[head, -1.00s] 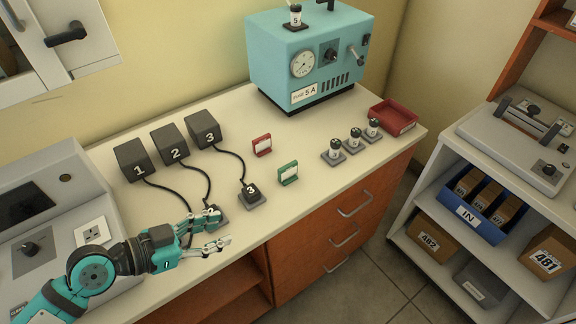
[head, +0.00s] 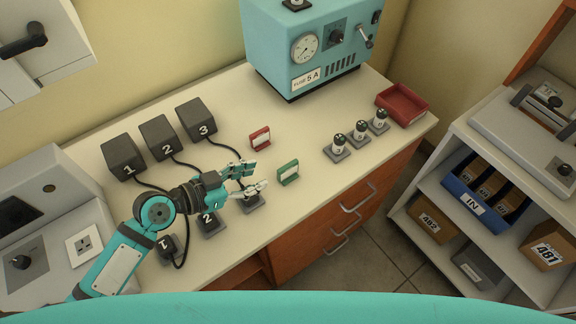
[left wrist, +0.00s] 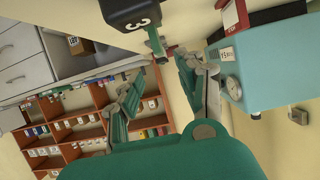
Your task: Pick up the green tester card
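The green tester card (head: 288,173) stands upright on the bench, with a pale panel in its green frame. My left gripper (head: 261,178) is open and empty, just left of the card and apart from it, its fingers pointing toward it. In the left wrist view a small green piece that looks like the card (left wrist: 155,42) shows beyond and between the spread fingers (left wrist: 162,72). The similar red tester card (head: 260,138) stands behind the gripper. My right gripper is in no view.
Numbered black boxes (head: 158,139) with cables stand at the back left. Plug 3 (head: 252,202) is just below the gripper. Several fuses on pads (head: 338,148), a red tray (head: 402,106) and the teal fuse machine (head: 305,50) are beyond. Bench right of the green card is clear.

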